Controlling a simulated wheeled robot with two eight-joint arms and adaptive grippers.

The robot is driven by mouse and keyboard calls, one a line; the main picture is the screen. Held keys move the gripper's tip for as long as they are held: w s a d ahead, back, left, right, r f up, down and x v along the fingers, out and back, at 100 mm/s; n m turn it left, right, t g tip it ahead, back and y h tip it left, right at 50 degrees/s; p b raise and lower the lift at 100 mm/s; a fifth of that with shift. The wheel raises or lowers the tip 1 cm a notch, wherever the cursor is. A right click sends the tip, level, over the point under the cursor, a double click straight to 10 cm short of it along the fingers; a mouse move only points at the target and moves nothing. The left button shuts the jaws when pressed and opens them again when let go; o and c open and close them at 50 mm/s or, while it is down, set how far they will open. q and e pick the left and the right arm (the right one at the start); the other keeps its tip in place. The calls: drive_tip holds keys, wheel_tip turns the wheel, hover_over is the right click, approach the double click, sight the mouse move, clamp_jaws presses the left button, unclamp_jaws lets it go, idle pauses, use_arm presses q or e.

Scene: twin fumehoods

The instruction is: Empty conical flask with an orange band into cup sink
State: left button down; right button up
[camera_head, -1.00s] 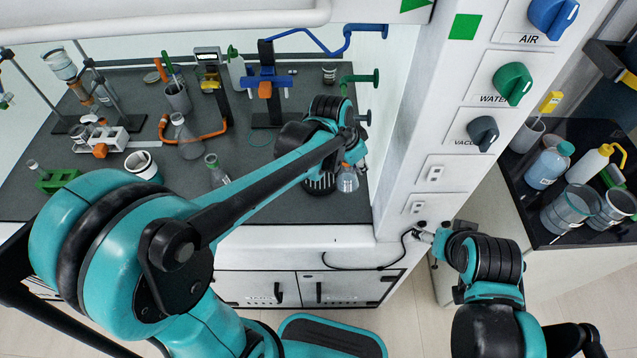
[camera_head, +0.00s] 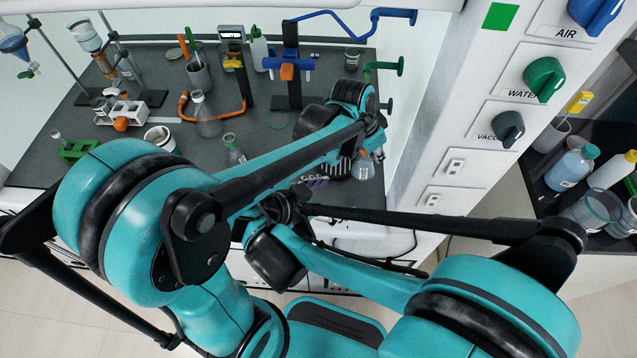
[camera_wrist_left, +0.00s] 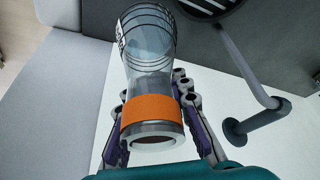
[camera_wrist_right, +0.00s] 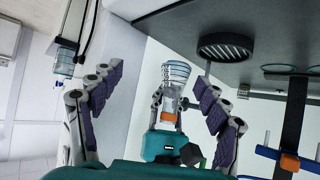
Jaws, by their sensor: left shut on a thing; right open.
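The conical flask (camera_head: 363,166) with an orange band hangs from my left gripper (camera_head: 377,143), wide body down, at the right side of the bench. In the left wrist view the left gripper (camera_wrist_left: 156,125) is shut around the neck at the orange band (camera_wrist_left: 150,110). The dark, slatted cup sink (camera_head: 337,170) is just left of the flask, partly hidden by my left arm; it also shows in the right wrist view (camera_wrist_right: 225,47). My right gripper (camera_head: 314,183) is open and empty at the bench front, left of the flask, purple pads apart. Liquid level is unclear.
A conical flask (camera_head: 208,120) and a green-banded flask (camera_head: 233,148) stand on the bench to the left. The white post with valve knobs (camera_head: 543,80) bounds the right side. My arms cross closely in front.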

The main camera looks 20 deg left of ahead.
sight(354, 172)
drive_tip(key=w+a+m+t, duration=0.1)
drive_tip(key=a+m+t, duration=0.1)
drive_tip(key=a, duration=0.2)
drive_tip(key=shift+h, duration=0.4)
drive_tip(key=x, duration=1.2)
drive_tip(key=shift+w+r, duration=0.25)
drive_tip(key=shift+r, duration=0.15)
drive_tip(key=c, duration=1.3)
use_arm(q)
drive_tip(key=c, duration=1.3)
unclamp_jaws()
drive_tip(key=shift+o, duration=0.2)
drive_tip(key=v, duration=1.2)
